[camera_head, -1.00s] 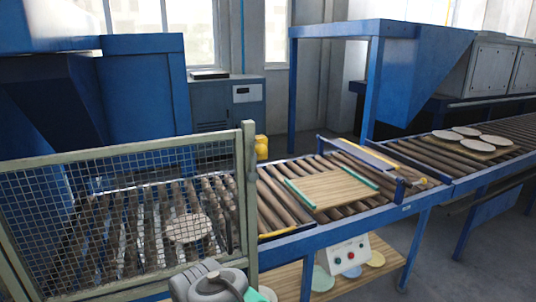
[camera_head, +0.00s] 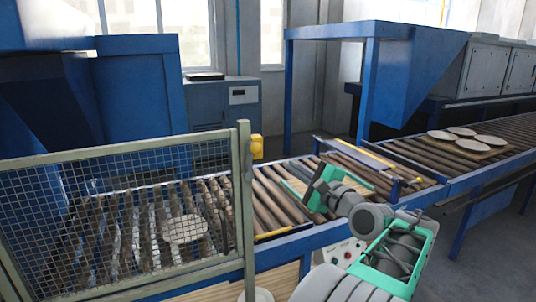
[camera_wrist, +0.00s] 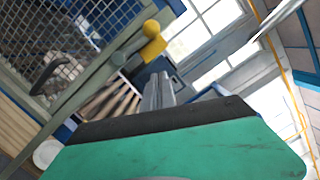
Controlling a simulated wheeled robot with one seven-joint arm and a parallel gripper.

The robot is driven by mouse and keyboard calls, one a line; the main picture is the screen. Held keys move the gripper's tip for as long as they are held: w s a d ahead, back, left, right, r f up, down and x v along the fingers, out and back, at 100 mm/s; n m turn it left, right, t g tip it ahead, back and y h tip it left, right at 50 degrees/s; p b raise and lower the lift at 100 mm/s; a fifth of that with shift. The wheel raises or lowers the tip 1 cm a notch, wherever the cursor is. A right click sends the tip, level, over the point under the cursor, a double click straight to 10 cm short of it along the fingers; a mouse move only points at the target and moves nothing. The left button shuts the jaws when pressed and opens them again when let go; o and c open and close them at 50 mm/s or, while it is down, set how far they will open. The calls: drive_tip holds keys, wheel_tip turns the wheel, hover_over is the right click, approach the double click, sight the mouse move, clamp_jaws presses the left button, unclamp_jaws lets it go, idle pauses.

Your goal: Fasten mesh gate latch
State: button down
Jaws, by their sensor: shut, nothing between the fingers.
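The mesh gate, a wire panel in a pale green frame (camera_head: 241,200), stands at the left in the head view. It also fills the upper left of the wrist view (camera_wrist: 75,40), tilted. A yellow latch piece (camera_head: 257,147) sits near the top of the gate's end post. In the wrist view the yellow piece (camera_wrist: 153,40) is just beyond and left of my fingers. A dark curved handle (camera_wrist: 44,74) shows on the mesh. My gripper (camera_wrist: 158,88) is shut and empty, apart from the latch. In the head view it (camera_head: 321,186) is right of the post, over the rollers.
A roller conveyor (camera_head: 285,238) with a blue side rail runs behind the gate and to the right. Round plates (camera_head: 440,135) lie on a board farther right. A blue frame (camera_head: 366,90) stands behind.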

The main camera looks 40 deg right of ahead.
drive_tip(key=shift+w, duration=0.15)
drive_tip(key=w+a+r+p, duration=0.2)
drive_tip(key=w, duration=0.6)
drive_tip(key=shift+w+p, duration=0.4)
drive_tip(key=shift+a+r, duration=0.1)
